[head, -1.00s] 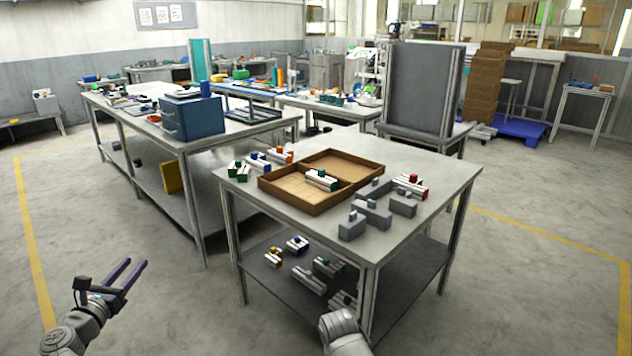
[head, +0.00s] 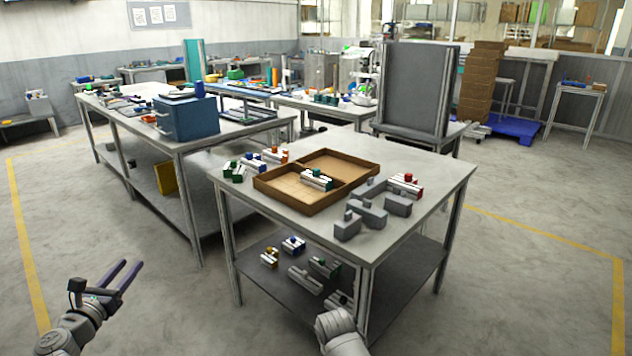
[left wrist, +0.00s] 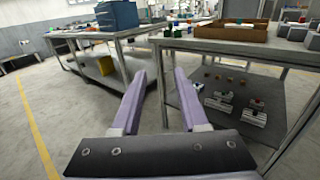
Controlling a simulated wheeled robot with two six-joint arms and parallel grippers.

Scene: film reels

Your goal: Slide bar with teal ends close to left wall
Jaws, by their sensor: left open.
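A white bar with teal-green ends (head: 316,180) lies in the brown two-part tray (head: 300,206) on the near table, in the nearer left compartment beside the divider. My left gripper (head: 119,275) is open and empty at the lower left, over the floor and well away from the table. Its two purple fingers also show spread in the left wrist view (left wrist: 160,100). My right arm's end shows at the bottom middle, but its fingers are not visible.
Grey blocks (head: 362,215) and a red-ended bar (head: 406,186) stand right of the tray. Several coloured-ended bars (head: 262,160) stand behind its left side. More bars lie on the lower shelf (head: 390,285). A second table with a blue box (head: 187,117) is behind. Floor at left is free.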

